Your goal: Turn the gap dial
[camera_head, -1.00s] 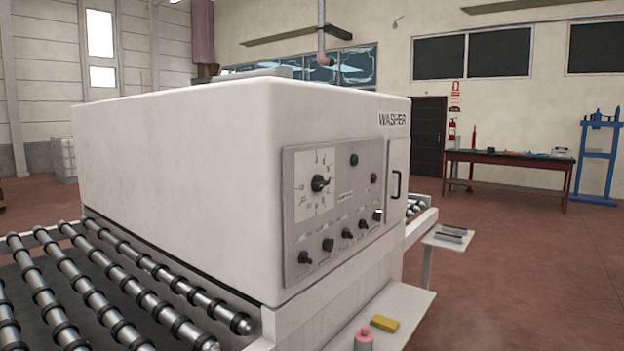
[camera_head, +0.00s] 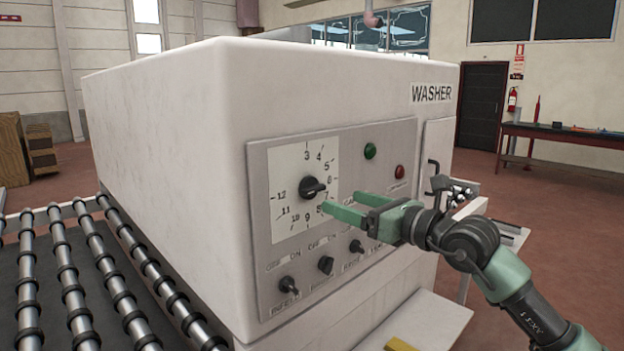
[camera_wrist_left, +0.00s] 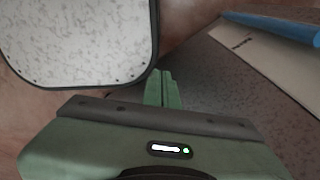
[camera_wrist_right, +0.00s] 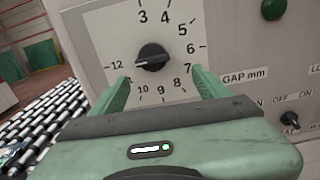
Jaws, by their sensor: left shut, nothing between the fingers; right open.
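The gap dial is a black knob (camera_head: 313,188) on a white numbered plate (camera_head: 290,222) on the washer's front panel. In the right wrist view the knob (camera_wrist_right: 152,57) sits ahead of and between the two fingers, on a face numbered around it, with GAP mm printed to its right. My right gripper (camera_head: 342,203) is open and empty, with its green fingertips just right of and below the knob, seemingly short of it. I cannot tell the knob's exact setting. My left gripper (camera_wrist_left: 162,88) is shut and empty, away from the panel; it is not in the head view.
Beside the dial are a green button (camera_head: 370,151) and a red button (camera_head: 399,171). Several smaller black knobs, such as one at the lower left (camera_head: 289,284), sit below. A roller conveyor (camera_head: 95,270) runs at the left. A yellow block (camera_head: 400,345) lies on the ledge below.

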